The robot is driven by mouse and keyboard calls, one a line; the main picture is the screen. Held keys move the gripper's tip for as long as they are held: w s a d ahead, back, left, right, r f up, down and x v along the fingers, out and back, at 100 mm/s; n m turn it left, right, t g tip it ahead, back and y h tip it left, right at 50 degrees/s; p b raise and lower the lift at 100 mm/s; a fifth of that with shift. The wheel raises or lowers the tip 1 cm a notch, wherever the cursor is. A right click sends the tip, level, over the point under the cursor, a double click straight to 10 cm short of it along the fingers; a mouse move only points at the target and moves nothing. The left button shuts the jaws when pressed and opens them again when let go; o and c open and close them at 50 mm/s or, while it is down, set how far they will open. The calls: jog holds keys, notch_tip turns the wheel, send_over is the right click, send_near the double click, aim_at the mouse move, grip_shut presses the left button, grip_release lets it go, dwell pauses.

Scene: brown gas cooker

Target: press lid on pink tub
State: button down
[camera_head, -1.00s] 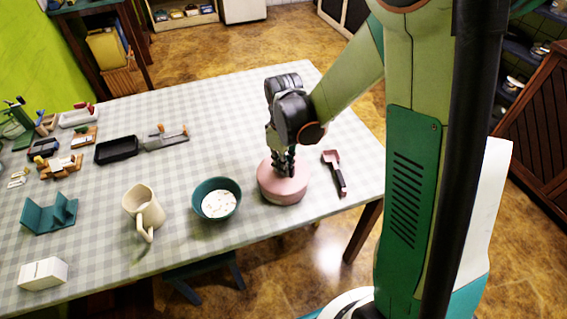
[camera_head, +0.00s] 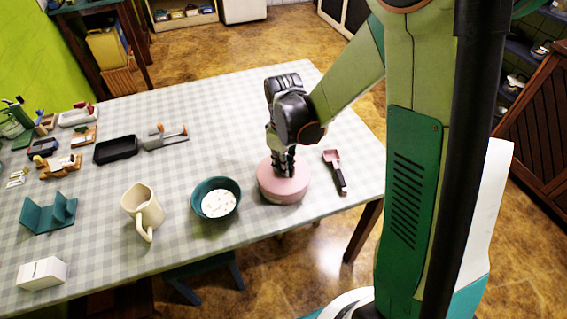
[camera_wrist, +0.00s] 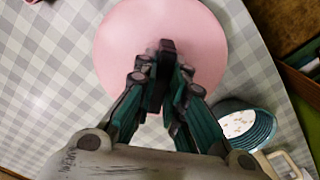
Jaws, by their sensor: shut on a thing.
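The pink tub (camera_head: 281,192) stands upright on the checked tablecloth near the right end of the table. Its pink lid (camera_head: 266,172) appears to sit flat on top; lid and tub are close in colour, so the seam is hard to make out. In the wrist view the lid (camera_wrist: 118,40) is a broad pink disc under my fingers. My gripper (camera_head: 283,172) points down over the lid, also seen in the wrist view (camera_wrist: 166,50). Its fingers are close together at the lid's middle, apparently shut on the lid's small knob, which they mostly hide.
A teal bowl (camera_head: 216,183) with white pieces stands close to the tub's left. A pink-headed tool with a dark handle (camera_head: 336,172) lies just right. A cream jug (camera_head: 143,208) stands farther left. The table's middle (camera_head: 225,115) behind is clear.

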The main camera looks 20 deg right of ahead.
dwell(0.4)
jog(key=c, duration=1.6)
grip_release()
jog(key=shift+o, duration=0.4)
jog(key=o, duration=0.4)
jog(key=shift+o, duration=0.2)
jog(key=shift+r+p, duration=2.35)
jog(key=shift+r, duration=1.15)
jog(key=shift+c, duration=0.4)
